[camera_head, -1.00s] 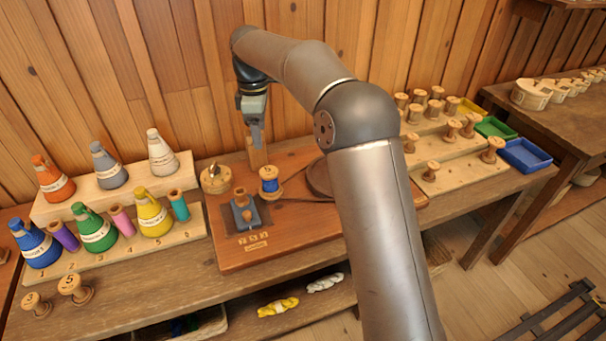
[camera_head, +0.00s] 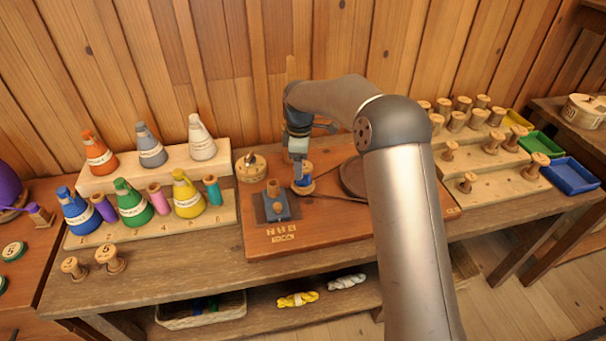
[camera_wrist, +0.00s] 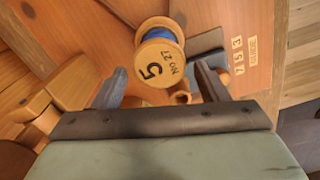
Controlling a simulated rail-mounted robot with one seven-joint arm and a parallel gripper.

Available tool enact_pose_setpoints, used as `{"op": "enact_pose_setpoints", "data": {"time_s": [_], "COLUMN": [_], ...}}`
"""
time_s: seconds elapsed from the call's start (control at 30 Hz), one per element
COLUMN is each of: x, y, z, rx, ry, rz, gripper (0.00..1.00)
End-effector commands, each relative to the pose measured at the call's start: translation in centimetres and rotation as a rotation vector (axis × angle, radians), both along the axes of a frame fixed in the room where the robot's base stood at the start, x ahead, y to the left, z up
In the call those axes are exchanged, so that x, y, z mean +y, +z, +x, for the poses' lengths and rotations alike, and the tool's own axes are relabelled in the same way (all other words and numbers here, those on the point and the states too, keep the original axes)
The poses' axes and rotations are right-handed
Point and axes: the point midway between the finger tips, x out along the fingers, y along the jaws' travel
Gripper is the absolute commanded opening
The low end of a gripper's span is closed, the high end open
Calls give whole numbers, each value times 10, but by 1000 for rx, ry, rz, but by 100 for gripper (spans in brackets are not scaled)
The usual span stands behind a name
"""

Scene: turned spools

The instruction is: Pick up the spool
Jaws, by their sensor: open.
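The spool, wound with blue thread between wooden ends, stands on the reddish wooden board (camera_head: 285,238) in the head view; its blue side (camera_head: 307,182) shows beside my fingers. In the wrist view the spool (camera_wrist: 157,62) shows its top end, marked "5" and "NO 27", with blue thread behind. My gripper (camera_head: 299,174) is pointing down at the spool in the head view. In the wrist view my gripper (camera_wrist: 160,80) is open, one finger on each side of the spool's end, with gaps visible. Whether the fingers touch it cannot be told.
A blue-grey block (camera_head: 276,205) with a wooden peg stands just left of the spool. A round wooden pot (camera_head: 251,167) is behind it, and a dark round disc (camera_head: 355,178) lies to the right. Thread cones stand left, several bare spools right.

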Motion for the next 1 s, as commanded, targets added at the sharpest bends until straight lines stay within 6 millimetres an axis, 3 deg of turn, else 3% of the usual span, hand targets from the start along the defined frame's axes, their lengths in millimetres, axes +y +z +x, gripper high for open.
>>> {"op": "enact_pose_setpoints", "data": {"time_s": [0.3,0.57,0.7,0.73,1.0], "x": [-8,-8,-8,-8,-8], "y": [-41,-44,-44,-44,-44], "z": [-1,-1,-1,0,0], "rx": [3,1,1,1,1], "ry": [0,-1,-1,-1,-1], "rz": [-1,-1,-1,-1,0], "gripper": [67,67,31,28,27]}}
